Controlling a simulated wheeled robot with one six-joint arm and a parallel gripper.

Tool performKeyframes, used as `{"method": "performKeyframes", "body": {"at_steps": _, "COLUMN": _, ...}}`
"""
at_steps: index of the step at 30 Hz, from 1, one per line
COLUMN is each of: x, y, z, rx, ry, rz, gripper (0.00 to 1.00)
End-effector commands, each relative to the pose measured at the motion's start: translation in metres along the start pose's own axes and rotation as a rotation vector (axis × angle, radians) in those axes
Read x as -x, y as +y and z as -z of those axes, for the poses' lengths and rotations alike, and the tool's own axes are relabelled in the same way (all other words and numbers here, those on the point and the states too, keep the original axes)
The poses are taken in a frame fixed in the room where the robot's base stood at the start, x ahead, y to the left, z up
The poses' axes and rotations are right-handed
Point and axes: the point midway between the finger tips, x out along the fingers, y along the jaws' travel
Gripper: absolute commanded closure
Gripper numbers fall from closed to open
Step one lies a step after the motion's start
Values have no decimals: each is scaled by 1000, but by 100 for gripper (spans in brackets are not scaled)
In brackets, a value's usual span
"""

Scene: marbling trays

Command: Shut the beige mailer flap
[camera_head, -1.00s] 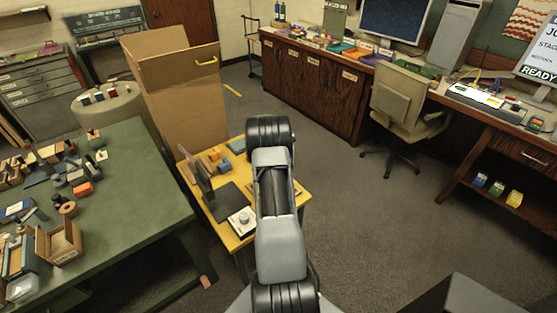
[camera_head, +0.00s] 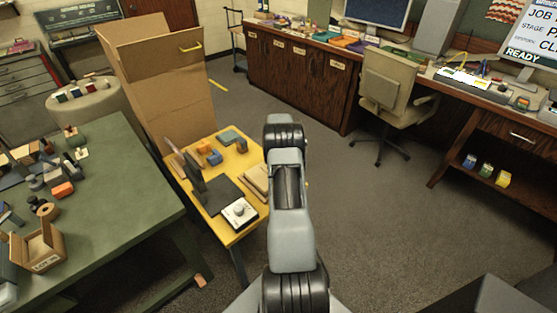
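A flat beige thing (camera_head: 254,184) lies on the right side of the small yellow table (camera_head: 226,238). It may be the beige mailer, but my arm covers its right part. I cannot make out its flap or whether that is open. My arm stands upright in the middle of the view, in front of the yellow table's right edge. My gripper is not visible.
The yellow table also holds a dark upright panel, a white device with a knob (camera_head: 239,213), and small orange and blue pieces. A tall cardboard box (camera_head: 175,100) stands behind it. A cluttered green table (camera_head: 125,200) is left. Floor to the right is open up to a chair (camera_head: 385,85).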

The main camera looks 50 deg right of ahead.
Motion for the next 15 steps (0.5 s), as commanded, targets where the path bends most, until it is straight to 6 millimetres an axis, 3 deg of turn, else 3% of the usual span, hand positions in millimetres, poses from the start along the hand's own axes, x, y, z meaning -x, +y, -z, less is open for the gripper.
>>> {"method": "performKeyframes", "body": {"at_steps": 15, "x": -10, "y": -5, "z": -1, "rx": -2, "ry": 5, "rz": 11, "gripper": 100}}
